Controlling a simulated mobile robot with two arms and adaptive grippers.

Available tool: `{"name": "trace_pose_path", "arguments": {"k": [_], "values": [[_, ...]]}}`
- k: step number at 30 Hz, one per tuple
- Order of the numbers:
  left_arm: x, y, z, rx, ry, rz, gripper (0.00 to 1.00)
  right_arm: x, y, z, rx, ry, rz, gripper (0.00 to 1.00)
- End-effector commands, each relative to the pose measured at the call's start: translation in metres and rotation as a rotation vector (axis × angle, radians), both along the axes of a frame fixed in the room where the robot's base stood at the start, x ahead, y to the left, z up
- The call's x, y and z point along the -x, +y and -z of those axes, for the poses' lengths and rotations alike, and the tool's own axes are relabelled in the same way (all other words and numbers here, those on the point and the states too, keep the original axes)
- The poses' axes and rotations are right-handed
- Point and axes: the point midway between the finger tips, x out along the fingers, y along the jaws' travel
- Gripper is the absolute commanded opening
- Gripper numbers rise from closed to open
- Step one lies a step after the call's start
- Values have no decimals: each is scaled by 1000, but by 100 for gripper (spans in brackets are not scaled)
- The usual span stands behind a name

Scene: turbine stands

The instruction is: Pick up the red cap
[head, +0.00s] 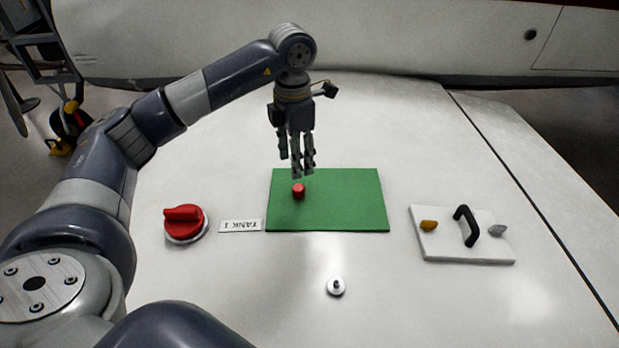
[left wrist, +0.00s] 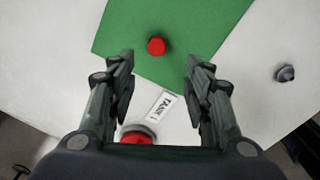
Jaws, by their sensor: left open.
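The red cap (head: 298,191) is a small red cylinder on the left part of a green mat (head: 345,205). My left gripper (head: 299,172) hangs fingers-down above the mat, close over the cap in the head view. In the left wrist view the cap (left wrist: 156,46) lies on the mat (left wrist: 182,20), ahead of and between the two spread fingers of my left gripper (left wrist: 160,68). The gripper is open and empty, apart from the cap. My right gripper is not in view.
A red knob (head: 185,224) and a "TANK 1" label (head: 240,226) are left of the mat. A small metal fitting (head: 335,287) lies in front. A white plate (head: 465,252) with a black handle (head: 466,226) is at right. The white surface between them is clear.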

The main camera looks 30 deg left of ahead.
Motion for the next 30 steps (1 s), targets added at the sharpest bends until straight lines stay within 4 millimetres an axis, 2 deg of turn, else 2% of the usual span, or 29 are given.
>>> {"name": "trace_pose_path", "arguments": {"k": [3, 6, 11, 14, 19, 24, 30], "values": [[2, 1, 19, -1, 8, 1, 46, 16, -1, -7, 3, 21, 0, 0], [0, 0, 33, -1, 4, 0, 46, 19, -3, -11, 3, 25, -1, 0], [-1, 0, 46, 1, 3, 1, 46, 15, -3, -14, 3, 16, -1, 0], [-3, 0, 53, 0, 5, 1, 46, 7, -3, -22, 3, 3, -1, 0], [-11, 2, 77, 0, 7, 0, 46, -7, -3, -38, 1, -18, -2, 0], [-11, 1, 95, 2, 2, 1, 46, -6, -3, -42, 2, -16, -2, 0], [-12, 1, 98, 0, 1, 2, 46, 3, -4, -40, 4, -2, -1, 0]]}}
